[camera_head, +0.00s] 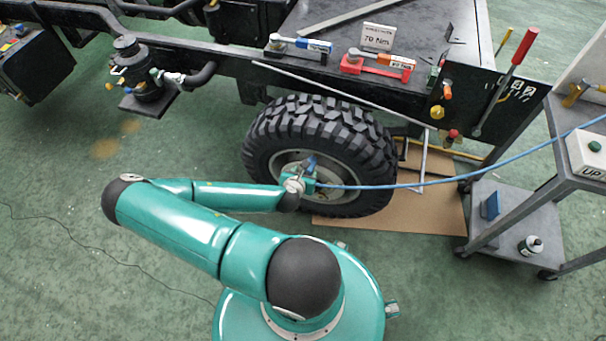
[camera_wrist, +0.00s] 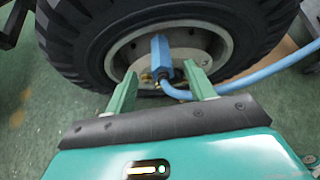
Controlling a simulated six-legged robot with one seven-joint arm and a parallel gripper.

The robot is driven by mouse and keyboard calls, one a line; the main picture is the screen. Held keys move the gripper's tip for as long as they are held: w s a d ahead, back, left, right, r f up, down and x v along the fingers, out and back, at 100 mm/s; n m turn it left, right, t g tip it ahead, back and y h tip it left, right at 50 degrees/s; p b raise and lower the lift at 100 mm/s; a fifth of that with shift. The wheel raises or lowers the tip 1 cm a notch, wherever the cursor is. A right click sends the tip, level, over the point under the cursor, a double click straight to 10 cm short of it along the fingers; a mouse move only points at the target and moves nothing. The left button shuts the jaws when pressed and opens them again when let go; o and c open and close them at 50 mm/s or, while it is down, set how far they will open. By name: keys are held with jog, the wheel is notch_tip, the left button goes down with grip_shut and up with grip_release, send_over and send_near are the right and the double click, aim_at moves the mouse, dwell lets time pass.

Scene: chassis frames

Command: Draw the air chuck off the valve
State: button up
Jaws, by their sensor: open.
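A blue air chuck (camera_wrist: 160,55) stands at the wheel's hub area, with a brass fitting beside it that looks like the valve (camera_wrist: 149,77). The blue hose (camera_wrist: 265,75) runs off to the right from the chuck. The tyre (camera_head: 318,140) is black with deep tread on a grey rim (camera_wrist: 205,33). My gripper (camera_wrist: 162,92) is open, its two green fingers apart on either side of the chuck's lower end. I cannot tell whether either finger touches it. In the head view my gripper (camera_head: 306,180) is at the wheel and partly hides the chuck (camera_head: 311,163).
The blue hose (camera_head: 440,181) crosses to a grey trolley (camera_head: 572,183) at the right. A brown board (camera_head: 440,213) lies under the wheel. The black chassis frame (camera_head: 225,62) runs above and behind. The green floor at the left is mostly clear, with a thin cable.

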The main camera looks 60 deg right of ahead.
jog(key=shift+x, duration=4)
jog(key=c, duration=1.1)
jog(key=shift+c, duration=0.2)
jog(key=shift+a+r, duration=0.1)
jog(key=shift+s+a+r, duration=0.1)
jog(key=shift+a+r, duration=0.05)
jog(key=shift+a, duration=0.1)
jog(key=shift+a+r, duration=0.4)
jog(key=shift+a, duration=0.15)
jog(key=shift+s+a+r, duration=0.1)
jog(key=shift+a+r, duration=0.1)
jog(key=shift+a, duration=0.1)
jog(key=shift+s+a+r, duration=0.1)
jog(key=shift+a+r, duration=0.3)
jog(key=shift+a, duration=0.15)
